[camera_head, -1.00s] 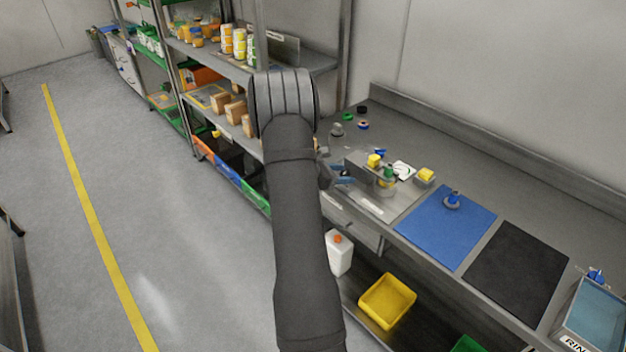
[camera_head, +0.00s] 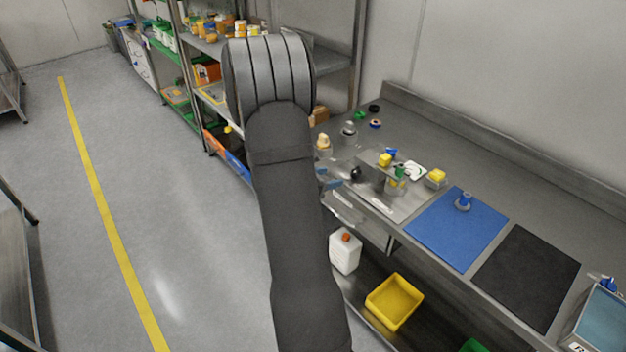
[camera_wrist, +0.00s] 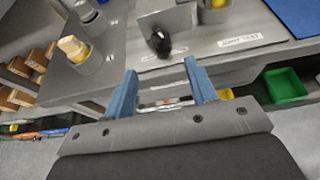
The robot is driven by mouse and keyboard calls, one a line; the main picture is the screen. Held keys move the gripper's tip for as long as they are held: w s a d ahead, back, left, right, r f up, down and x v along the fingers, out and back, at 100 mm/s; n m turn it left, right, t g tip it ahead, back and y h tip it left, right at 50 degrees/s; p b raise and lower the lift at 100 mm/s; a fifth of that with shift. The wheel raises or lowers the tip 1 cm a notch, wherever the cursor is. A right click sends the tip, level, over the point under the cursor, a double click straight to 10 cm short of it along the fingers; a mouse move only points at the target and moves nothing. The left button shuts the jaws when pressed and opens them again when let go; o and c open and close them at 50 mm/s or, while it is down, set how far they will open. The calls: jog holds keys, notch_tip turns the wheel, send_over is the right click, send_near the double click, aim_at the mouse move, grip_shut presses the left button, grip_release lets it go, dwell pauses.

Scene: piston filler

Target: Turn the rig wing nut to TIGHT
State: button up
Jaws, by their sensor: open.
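The grey rig block (camera_head: 371,177) stands on a light plate at the left part of the bench. A black knob (camera_head: 355,174) is on its near left face; it also shows in the wrist view (camera_wrist: 160,43). A small blue part (camera_head: 391,152), a yellow part (camera_head: 385,160) and a green-topped part (camera_head: 400,171) sit on or beside the rig. I cannot tell for sure which piece is the wing nut. My gripper (camera_wrist: 160,67) is open and empty, its blue fingers apart and short of the black knob. In the head view my arm hides most of the gripper.
A grey holder with a cream-topped piece (camera_wrist: 75,48) stands left of the rig. A blue mat (camera_head: 455,232) and a black mat (camera_head: 527,276) lie to the right. A yellow bin (camera_head: 394,302) and white jug (camera_head: 345,251) are below. Shelving is at the left.

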jog(key=v, duration=0.5)
jog(key=shift+s+a+r, duration=0.15)
jog(key=shift+s+a, duration=0.05)
jog(key=shift+s, duration=0.05)
jog(key=shift+d, duration=0.1)
jog(key=n+g+y, duration=0.1)
jog(key=g+y, duration=0.5)
jog(key=y, duration=0.1)
send_near(357, 171)
jog(key=x, duration=0.8)
jog(key=shift+w+f, duration=0.1)
jog(key=shift+f, duration=0.3)
jog(key=shift+c, duration=0.4)
